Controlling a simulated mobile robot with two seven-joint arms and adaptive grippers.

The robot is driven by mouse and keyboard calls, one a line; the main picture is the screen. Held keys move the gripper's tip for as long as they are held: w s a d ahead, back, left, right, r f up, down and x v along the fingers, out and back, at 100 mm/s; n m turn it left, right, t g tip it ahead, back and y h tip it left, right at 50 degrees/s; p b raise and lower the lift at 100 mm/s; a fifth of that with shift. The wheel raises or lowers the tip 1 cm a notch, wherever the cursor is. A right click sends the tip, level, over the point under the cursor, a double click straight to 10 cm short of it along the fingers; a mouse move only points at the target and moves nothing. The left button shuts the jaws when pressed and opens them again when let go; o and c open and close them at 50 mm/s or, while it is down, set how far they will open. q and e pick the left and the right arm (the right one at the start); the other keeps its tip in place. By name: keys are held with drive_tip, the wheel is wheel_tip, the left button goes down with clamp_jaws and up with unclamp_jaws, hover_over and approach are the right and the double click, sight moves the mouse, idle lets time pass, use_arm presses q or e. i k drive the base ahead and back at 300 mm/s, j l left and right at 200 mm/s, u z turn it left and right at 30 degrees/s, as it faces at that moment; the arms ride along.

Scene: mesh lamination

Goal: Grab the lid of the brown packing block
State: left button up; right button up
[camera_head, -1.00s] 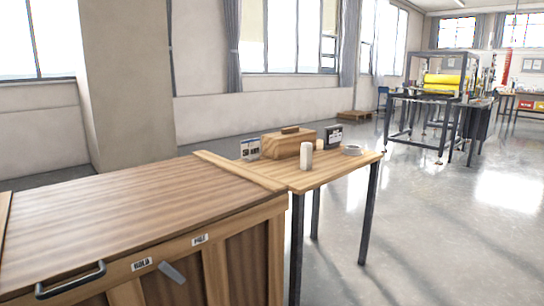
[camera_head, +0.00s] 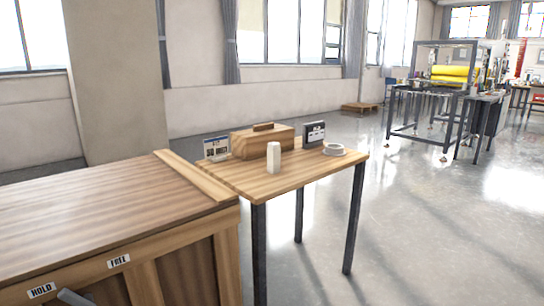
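The brown packing block (camera_head: 262,143) is a wooden box near the back of a small wooden table. Its lid shows a short raised wooden grip (camera_head: 263,127) on top, and the lid looks closed. A white upright cylinder-like object (camera_head: 273,157) stands in front of the block and hides a little of its front face. Neither of my grippers shows in the head view.
The small table (camera_head: 290,183) has dark legs. A card (camera_head: 216,148), a dark box (camera_head: 314,134) and a pale ring (camera_head: 334,149) surround the block. A large wooden crate (camera_head: 90,215) with HOLD and FREE labels stands at lower left. Open floor lies to the right.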

sight(273, 148)
drive_tip(key=i+l, duration=0.15)
drive_tip(key=l, duration=0.2)
drive_tip(key=i+l+u, duration=0.1)
drive_tip(key=l, duration=0.25)
drive_tip(key=i+l, duration=0.15)
drive_tip(key=l, duration=0.25)
drive_tip(key=i+l, duration=0.15)
drive_tip(key=l, duration=0.2)
drive_tip(key=i+l+u, duration=0.1)
drive_tip(key=l, duration=0.25)
drive_tip(key=i+l, duration=0.15)
drive_tip(key=l, duration=0.25)
